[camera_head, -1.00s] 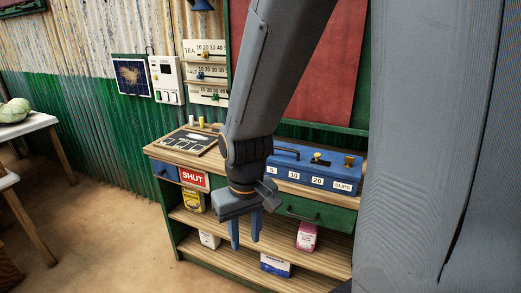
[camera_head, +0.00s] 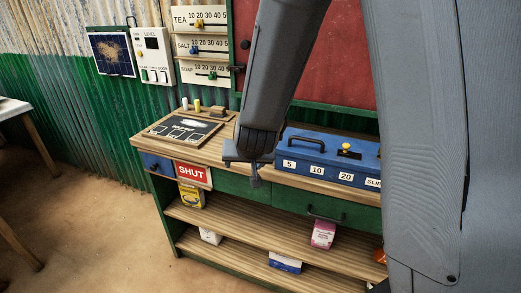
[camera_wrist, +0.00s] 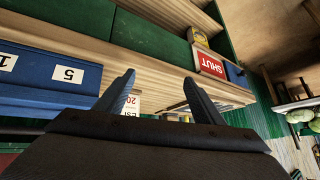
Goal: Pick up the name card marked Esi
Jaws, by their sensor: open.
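A white card (camera_wrist: 131,105) with "ESI" and a red "20" shows in the wrist view, beyond my fingers. The left finger and the gripper body hide part of it. My gripper (camera_wrist: 160,92) is open and empty, its two fingers spread apart. In the head view my gripper (camera_head: 256,178) is over the front edge of the wooden counter (camera_head: 215,155). It is between the dark board (camera_head: 180,128) with pale cards and the blue box. I cannot read any name in the head view.
The blue box (camera_head: 318,157) marked 5, 10, 20 stands right of my gripper. A red SHUT sign (camera_head: 194,175) hangs at the counter's front left. Drawers and shelves with packets, such as a pink one (camera_head: 323,234), lie below. Open floor is at left.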

